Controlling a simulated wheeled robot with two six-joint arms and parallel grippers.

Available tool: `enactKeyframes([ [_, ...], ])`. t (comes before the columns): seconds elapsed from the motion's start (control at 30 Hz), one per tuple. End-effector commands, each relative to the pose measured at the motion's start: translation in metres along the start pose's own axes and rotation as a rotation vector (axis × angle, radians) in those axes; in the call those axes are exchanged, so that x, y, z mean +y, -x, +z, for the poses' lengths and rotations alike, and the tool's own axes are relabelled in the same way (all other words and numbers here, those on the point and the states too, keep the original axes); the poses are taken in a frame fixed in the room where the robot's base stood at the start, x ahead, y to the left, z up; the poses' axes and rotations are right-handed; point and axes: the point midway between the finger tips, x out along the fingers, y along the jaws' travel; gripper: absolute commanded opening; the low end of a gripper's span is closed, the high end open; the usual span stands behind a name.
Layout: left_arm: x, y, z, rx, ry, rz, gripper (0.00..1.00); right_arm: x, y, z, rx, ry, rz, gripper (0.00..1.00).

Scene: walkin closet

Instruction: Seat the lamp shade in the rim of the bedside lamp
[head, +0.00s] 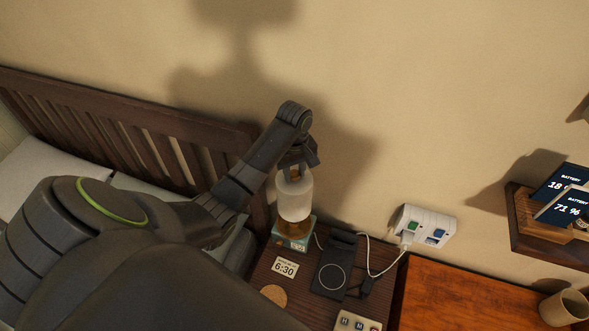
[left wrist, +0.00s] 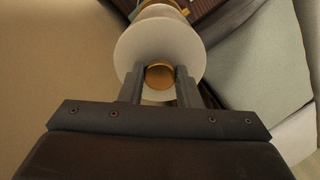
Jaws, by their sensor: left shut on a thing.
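The white lamp shade (head: 294,199) is above the amber bedside lamp (head: 294,229) in the head view and looks nearly upright. My left gripper (head: 296,167) comes down from above and is shut on the gold knob at the shade's top. In the left wrist view, the gold knob (left wrist: 160,76) sits between the fingers of my left gripper (left wrist: 160,88), with the white shade (left wrist: 135,42) spreading out around it. The shade's lower edge appears at or just above the lamp; whether it touches the rim cannot be told. My right gripper is not in view.
The lamp stands on a teal block (head: 301,246) on the nightstand (head: 247,290). Close by are a 6:30 clock (head: 285,267), a dark charging pad (head: 332,277), a cable and a coaster (head: 274,295). A wall outlet (head: 428,224) is right; the bed headboard (head: 150,130) is left.

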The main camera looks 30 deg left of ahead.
Motion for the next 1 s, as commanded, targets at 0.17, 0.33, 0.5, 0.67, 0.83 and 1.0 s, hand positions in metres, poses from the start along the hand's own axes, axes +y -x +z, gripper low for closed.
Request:
enactKeyframes([
  [0.17,0.000,-0.006,0.000,0.000,0.000,0.000,0.00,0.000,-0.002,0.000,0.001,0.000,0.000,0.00],
  [0.33,0.000,-0.011,0.000,0.001,0.000,0.001,0.00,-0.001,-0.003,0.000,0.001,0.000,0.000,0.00],
  [0.5,0.000,-0.016,0.000,0.001,0.000,0.000,0.00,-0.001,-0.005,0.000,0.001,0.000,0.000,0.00],
  [0.67,0.000,-0.021,0.000,0.001,0.000,0.000,0.00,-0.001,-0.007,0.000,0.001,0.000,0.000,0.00],
  [0.83,0.000,-0.026,0.000,0.001,0.000,0.001,0.00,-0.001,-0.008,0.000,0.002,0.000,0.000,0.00],
  [1.0,0.000,-0.031,0.000,0.001,-0.001,0.000,0.00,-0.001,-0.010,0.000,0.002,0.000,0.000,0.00],
])
